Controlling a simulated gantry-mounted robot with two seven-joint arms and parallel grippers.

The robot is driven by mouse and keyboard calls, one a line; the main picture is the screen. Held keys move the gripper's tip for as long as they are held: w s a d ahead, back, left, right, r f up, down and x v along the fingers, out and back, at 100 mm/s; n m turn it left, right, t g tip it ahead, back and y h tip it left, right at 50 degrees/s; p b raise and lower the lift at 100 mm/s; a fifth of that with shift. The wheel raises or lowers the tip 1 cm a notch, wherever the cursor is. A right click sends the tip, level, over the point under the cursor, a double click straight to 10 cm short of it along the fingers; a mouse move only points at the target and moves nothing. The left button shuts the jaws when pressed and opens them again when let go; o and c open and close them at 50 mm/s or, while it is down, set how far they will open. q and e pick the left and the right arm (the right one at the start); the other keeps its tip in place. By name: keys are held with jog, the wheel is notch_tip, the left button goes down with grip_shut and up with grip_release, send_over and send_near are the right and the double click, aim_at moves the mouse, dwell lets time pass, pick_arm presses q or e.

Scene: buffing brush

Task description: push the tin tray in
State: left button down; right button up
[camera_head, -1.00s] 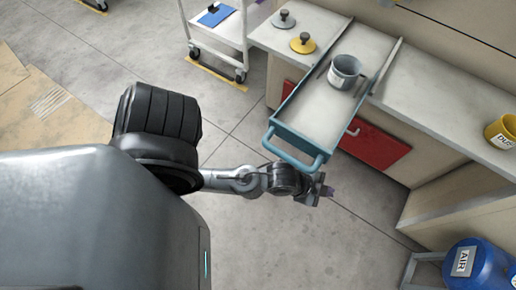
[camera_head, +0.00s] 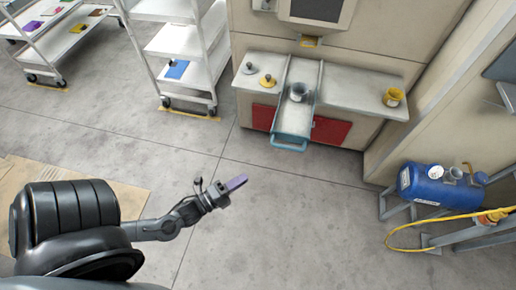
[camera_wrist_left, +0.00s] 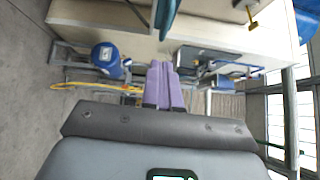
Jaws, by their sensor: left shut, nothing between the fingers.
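The tin tray (camera_head: 294,122) is a long grey tray with a teal front and a teal loop handle (camera_head: 289,144). It lies between two rails on the counter, with its front end sticking out past the counter edge. A grey metal mug (camera_head: 298,93) stands on its far part. My left gripper (camera_head: 237,183) has purple fingertips and is shut and empty. It is over open floor, in front of and left of the handle, not touching it. The shut fingers also show in the left wrist view (camera_wrist_left: 164,84). My right gripper is not in view.
The counter (camera_head: 350,97) holds a yellow mug (camera_head: 393,96) and two knobbed lids, with red panels below. White shelf carts (camera_head: 185,50) stand at the back left. A blue air tank (camera_head: 441,184) with a yellow hose is at the right. The floor between is clear.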

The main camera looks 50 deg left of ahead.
pick_arm(q)
jog(key=w+a+r+b, duration=0.1)
jog(key=w+b, duration=0.1)
jog(key=w, duration=0.4)
jog(key=w+a+b, duration=0.1)
jog(key=w+b, duration=0.1)
jog(key=w, duration=0.5)
jog(key=shift+a+r, duration=0.3)
jog(key=shift+r, duration=0.05)
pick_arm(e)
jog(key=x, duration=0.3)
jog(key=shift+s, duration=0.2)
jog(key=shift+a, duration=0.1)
